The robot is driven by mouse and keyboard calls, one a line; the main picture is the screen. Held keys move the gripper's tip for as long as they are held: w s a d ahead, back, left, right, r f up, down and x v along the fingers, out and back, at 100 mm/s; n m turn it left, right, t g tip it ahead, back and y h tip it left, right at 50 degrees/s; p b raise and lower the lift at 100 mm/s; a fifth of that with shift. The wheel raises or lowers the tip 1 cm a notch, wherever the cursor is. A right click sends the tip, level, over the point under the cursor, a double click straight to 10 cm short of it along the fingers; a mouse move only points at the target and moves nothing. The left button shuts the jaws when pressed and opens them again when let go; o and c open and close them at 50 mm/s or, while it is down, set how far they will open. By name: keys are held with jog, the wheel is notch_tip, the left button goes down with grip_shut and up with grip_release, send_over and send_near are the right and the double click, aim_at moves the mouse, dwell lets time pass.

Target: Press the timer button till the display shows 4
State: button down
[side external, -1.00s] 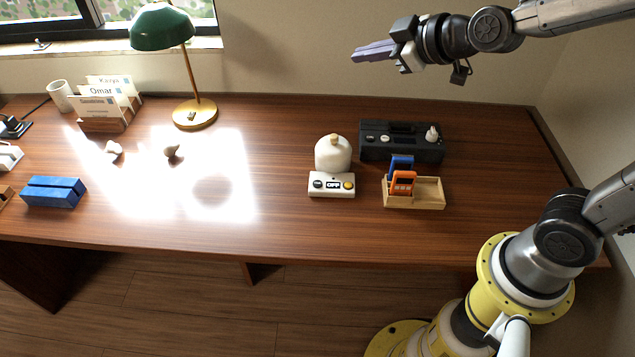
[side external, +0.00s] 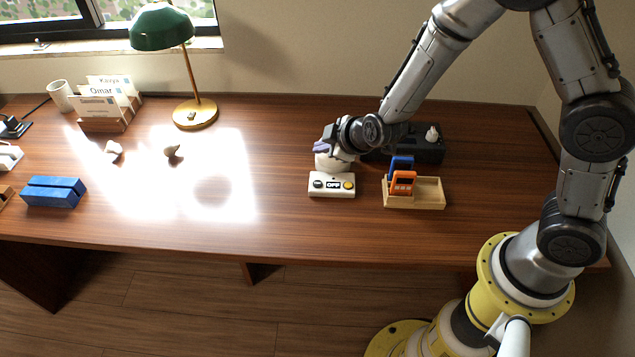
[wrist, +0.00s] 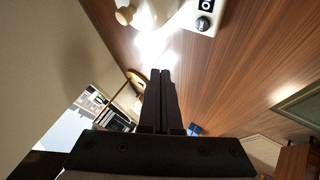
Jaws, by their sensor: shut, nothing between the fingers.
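In the wrist view the white box (wrist: 190,20) is cut off at the top, showing a black button (wrist: 203,23) and part of the display.
The white jar (side external: 328,163) stands right behind the box, partly hidden by my gripper; its knob (wrist: 125,15) shows in the wrist view. A black device (side external: 425,150) and a wooden tray (side external: 430,194) holding blue and orange items stand to the right. Desk left of the box is clear.

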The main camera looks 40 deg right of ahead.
jog(key=shift+f, duration=4.4)
jog(key=shift+f, duration=0.15)
jog(key=shift+f, duration=0.3)
jog(key=shift+f, duration=0.35)
jog(key=shift+r, duration=0.8)
jog(key=shift+r, duration=2.5)
